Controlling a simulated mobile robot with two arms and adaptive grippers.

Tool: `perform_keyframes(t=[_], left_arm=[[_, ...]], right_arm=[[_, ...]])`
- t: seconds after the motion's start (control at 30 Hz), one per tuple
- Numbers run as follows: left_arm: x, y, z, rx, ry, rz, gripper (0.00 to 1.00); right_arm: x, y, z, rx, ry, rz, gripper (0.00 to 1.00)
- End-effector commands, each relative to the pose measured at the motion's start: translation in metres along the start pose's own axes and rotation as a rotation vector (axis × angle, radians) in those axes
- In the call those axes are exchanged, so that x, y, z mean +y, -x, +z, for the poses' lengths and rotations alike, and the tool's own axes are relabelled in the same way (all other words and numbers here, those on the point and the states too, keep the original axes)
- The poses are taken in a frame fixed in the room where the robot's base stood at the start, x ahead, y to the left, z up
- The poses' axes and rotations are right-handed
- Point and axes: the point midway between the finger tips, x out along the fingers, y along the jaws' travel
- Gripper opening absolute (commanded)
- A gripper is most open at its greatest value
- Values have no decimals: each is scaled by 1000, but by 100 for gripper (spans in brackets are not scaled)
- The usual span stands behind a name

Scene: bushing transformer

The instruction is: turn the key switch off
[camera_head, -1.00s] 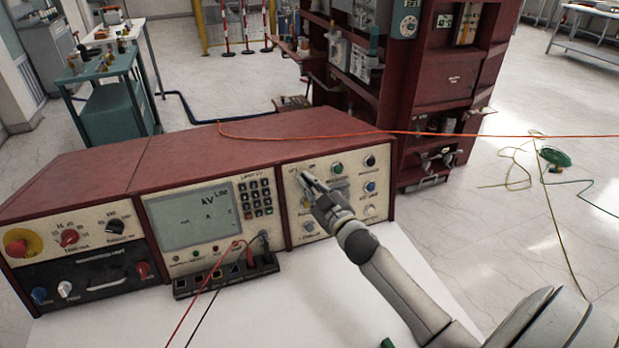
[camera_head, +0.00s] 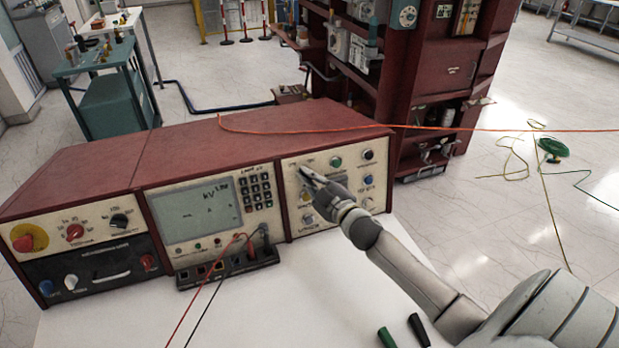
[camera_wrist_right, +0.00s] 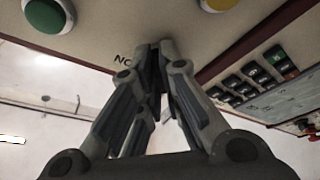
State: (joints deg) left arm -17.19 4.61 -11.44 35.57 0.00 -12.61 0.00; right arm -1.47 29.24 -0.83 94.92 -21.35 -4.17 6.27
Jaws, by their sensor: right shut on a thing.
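The red test console (camera_head: 262,133) stands on the white table, with a cream control panel (camera_head: 379,190) at its right end. My right gripper (camera_head: 304,171) reaches in from the lower right to this panel's upper left. Its fingers are shut at the spot where the key switch sits, and they hide the key in the head view. In the right wrist view the fingertips (camera_wrist_right: 157,48) are closed together against the panel beside printed lettering. The key itself cannot be made out between them. My left gripper is not in view.
A green button (camera_head: 335,162) and other knobs lie close to the fingers. The screen (camera_head: 194,213) and keypad are to the left. Red and black leads plug into the console front. Green and black handles (camera_head: 418,329) lie at the table's front.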

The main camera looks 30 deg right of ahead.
Motion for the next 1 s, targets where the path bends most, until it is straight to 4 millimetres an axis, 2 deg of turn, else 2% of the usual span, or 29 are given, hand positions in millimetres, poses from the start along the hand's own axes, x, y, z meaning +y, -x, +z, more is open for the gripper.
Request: perform_keyframes(t=[0.03,0.1,0.23,0.53,0.67,0.77,1.0], left_arm=[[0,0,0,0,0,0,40],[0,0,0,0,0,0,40],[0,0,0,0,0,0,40],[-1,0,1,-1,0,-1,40],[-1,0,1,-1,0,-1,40],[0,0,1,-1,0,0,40],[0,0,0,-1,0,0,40]], right_arm=[[2,-1,-2,3,4,3,0],[2,-1,-2,3,3,4,13],[2,0,-1,2,2,3,28],[0,0,0,1,0,1,28],[0,8,1,-1,-1,0,28],[-1,20,1,-1,-1,-2,28],[-1,64,1,-2,0,-1,28]])
